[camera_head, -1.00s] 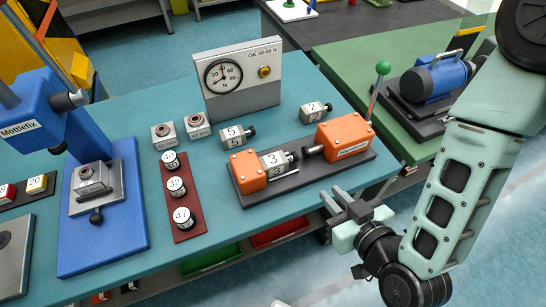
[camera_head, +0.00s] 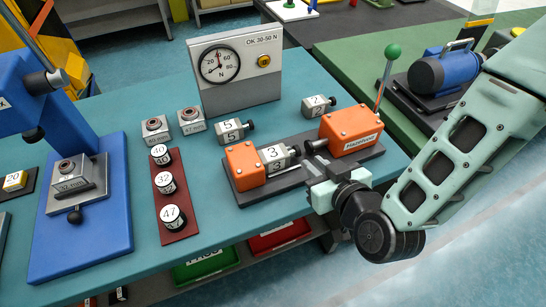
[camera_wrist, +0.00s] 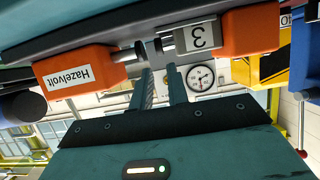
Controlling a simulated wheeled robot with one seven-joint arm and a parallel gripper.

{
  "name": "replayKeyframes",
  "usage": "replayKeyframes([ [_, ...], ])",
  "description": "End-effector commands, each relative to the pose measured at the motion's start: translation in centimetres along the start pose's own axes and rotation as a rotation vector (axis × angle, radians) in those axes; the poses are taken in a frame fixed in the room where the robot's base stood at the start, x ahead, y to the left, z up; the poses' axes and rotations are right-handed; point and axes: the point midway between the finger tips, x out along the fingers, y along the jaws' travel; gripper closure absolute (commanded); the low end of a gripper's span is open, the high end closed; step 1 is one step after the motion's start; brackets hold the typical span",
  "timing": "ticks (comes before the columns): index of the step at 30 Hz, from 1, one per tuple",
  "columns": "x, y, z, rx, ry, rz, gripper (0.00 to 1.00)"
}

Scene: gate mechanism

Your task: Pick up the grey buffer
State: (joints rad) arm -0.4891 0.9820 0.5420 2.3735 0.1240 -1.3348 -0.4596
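A grey buffer marked 3 (camera_head: 277,156) with a dark plunger lies in a fixture between two orange blocks (camera_head: 245,165) (camera_head: 350,130); it also shows upside down in the wrist view (camera_wrist: 196,36). Two similar grey buffers, marked 5 (camera_head: 232,132) and 2 (camera_head: 316,105), lie on the bench behind the fixture. My gripper (camera_head: 318,168) is at the front edge of the fixture, just to the right of buffer 3. In the wrist view its two fingers (camera_wrist: 160,75) are apart with nothing between them, pointing toward the plunger end. Contact with the buffer cannot be told.
A dial gauge (camera_head: 235,65) stands at the back. A red-brown strip (camera_head: 183,222) with several weights, small grey blocks (camera_head: 191,121) and a blue press (camera_head: 110,215) are to the left.

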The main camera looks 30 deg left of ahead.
Motion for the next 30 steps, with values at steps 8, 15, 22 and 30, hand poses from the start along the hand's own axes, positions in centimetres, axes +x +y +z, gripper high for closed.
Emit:
replayKeyframes([
  [8,2.6,0.0,-0.1,0.0,0.0,0.001,0.84],
  [15,5.5,0.0,-0.5,0.002,0.0,0.001,0.84],
  [22,7.6,0.0,-0.2,0.0,-0.001,0.0,0.84],
  [30,7.7,0.0,-0.1,0.0,0.0,0.0,1.0],
])
